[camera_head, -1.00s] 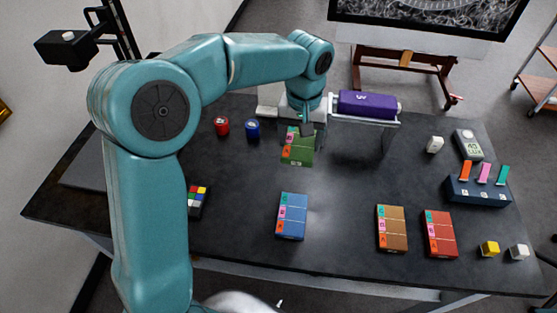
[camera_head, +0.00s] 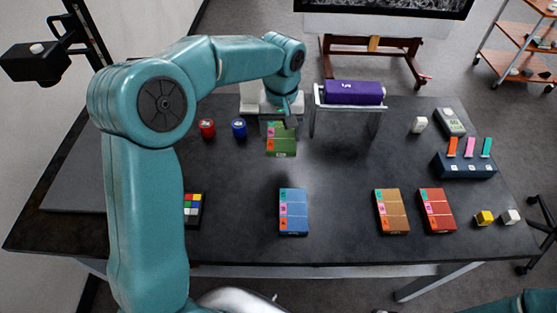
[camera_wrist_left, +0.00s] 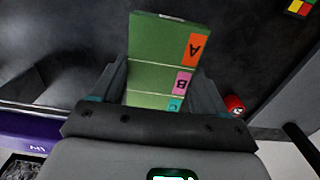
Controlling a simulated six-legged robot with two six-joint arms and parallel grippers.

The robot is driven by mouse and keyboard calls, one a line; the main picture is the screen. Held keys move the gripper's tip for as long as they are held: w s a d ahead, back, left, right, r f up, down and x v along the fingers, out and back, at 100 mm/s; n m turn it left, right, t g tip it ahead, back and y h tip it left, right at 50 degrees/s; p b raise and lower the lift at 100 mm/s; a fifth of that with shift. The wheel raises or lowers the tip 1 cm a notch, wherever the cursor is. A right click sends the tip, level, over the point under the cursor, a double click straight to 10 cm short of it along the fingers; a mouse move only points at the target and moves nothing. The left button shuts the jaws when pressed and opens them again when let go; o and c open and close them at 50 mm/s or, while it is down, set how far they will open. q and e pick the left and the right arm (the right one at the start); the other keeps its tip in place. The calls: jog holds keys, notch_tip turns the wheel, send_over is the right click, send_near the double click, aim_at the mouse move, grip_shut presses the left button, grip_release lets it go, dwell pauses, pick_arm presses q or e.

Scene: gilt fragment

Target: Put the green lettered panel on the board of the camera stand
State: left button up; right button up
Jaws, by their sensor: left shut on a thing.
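The green lettered panel (camera_head: 281,145) is at the back middle of the dark table, with orange, pink and teal letter tabs. My left gripper (camera_head: 279,120) is shut on its far end. In the wrist view the panel (camera_wrist_left: 155,40) lies between both fingers, tabs facing the camera. I cannot tell whether it is clear of the tabletop. The camera stand's dark column and camera (camera_head: 38,62) rise at the left. Its grey board (camera_head: 72,185) lies on the table's left side, partly behind my arm. My right gripper is out of view.
A red pot (camera_head: 207,129) and a blue pot (camera_head: 239,128) stand left of the panel. A rack with a purple roll (camera_head: 354,93) stands to its right. Blue (camera_head: 293,212), orange (camera_head: 391,211) and red (camera_head: 437,210) panels lie in front. A colour chart (camera_head: 192,210) lies near the board.

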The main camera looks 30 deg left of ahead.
aim_at(281, 169)
pick_arm(q)
notch_tip(281, 169, down, 12)
jog(key=shift+f+p, duration=0.15)
jog(key=shift+p, duration=0.25)
jog(key=shift+d, duration=0.1)
jog(key=shift+f, duration=0.15)
jog(key=o, duration=1.1)
